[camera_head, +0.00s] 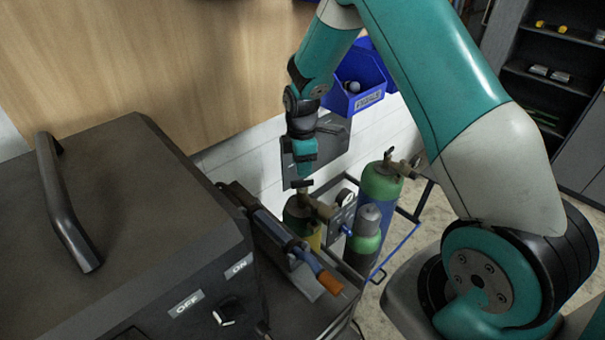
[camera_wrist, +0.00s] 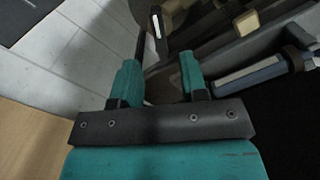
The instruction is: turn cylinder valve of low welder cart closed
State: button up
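A dark cylinder with a yellow lower part (camera_head: 301,228) stands behind the dark welder cart (camera_head: 120,215). A dark valve knob (camera_head: 303,184) with a brass-coloured fitting (camera_head: 318,208) sits on top of it. My gripper (camera_head: 304,173) points down just above this knob; from the head view I cannot tell whether it touches. In the wrist view my gripper's two teal fingers (camera_wrist: 162,68) stand apart with a gap between them. I see nothing clearly clamped there. Tan and dark parts show beyond the fingertips, but I cannot tell which is the knob.
A torch with an orange end (camera_head: 329,282) lies on the cart's right edge. A green and blue cylinder (camera_head: 381,185) and a smaller grey-topped green one (camera_head: 365,240) stand to the right. A blue bin (camera_head: 358,80) hangs on the wall; dark shelves (camera_head: 550,75) are at the far right.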

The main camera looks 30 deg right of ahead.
aim_at(302, 180)
notch_tip(302, 180, down, 6)
jog(key=shift+r+p, duration=0.1)
jog(key=shift+p, duration=0.6)
grip_shut()
